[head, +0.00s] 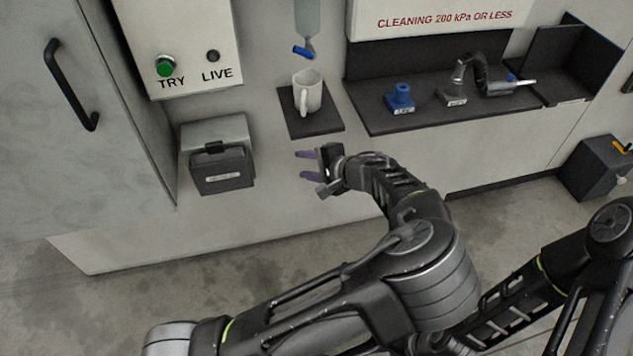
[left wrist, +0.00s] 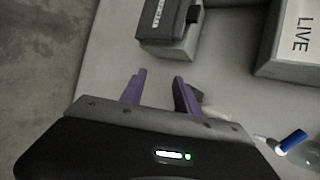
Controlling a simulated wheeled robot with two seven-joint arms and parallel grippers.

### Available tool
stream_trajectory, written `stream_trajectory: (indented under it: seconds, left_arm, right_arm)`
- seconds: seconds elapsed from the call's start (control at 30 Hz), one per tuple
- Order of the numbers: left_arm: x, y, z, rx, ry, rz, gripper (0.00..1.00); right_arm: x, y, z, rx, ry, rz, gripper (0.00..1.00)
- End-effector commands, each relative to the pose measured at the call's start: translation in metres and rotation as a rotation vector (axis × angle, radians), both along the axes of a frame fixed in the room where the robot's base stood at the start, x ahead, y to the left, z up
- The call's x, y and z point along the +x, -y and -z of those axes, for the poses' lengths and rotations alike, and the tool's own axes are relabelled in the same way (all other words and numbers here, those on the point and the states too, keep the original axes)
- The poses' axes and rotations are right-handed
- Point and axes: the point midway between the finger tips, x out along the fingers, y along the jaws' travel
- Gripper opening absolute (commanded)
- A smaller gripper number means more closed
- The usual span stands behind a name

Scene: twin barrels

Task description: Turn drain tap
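The drain tap is most likely the blue lever (head: 303,52) under a pale hanging vessel (head: 307,18) at the top of the head view. The blue lever also shows at the lower right of the left wrist view (left wrist: 292,141). A white mug (head: 314,92) stands upright on a dark pad below it. My left gripper (head: 303,165) is open and empty, its purple fingers apart, nearer to me than the pad and well short of the lever. The same open fingers show in the left wrist view (left wrist: 160,80). My right gripper is out of view.
A panel (head: 190,45) with a green TRY button and LIVE marking is left of the vessel. A grey box (head: 220,165) sits below it. A dark tray (head: 430,122) at right holds a blue fitting (head: 400,97) and a hose piece (head: 480,75). A cabinet door (head: 75,130) stands left.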

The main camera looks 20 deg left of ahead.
Motion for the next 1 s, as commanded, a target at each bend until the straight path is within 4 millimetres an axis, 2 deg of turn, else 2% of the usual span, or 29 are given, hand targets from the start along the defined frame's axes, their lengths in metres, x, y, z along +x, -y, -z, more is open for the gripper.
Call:
stream_trajectory:
  seconds: [0.03, 0.1, 0.3, 0.8, 1.0]
  left_arm:
    - [-0.005, -0.001, 0.010, -0.014, -0.013, -0.008, 0.38]
    - [-0.010, -0.002, 0.018, -0.029, -0.026, -0.016, 0.38]
    - [-0.018, -0.002, 0.029, -0.051, -0.047, -0.026, 0.38]
    - [-0.018, -0.003, 0.029, -0.052, -0.049, -0.028, 0.38]
    - [-0.019, -0.013, 0.018, -0.098, -0.050, -0.065, 0.38]
  right_arm:
    - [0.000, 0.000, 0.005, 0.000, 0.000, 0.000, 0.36]
    - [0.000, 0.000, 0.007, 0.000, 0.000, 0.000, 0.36]
    - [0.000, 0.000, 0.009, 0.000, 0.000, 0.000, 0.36]
    - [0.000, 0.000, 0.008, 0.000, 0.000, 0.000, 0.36]
    - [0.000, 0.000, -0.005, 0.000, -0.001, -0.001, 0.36]
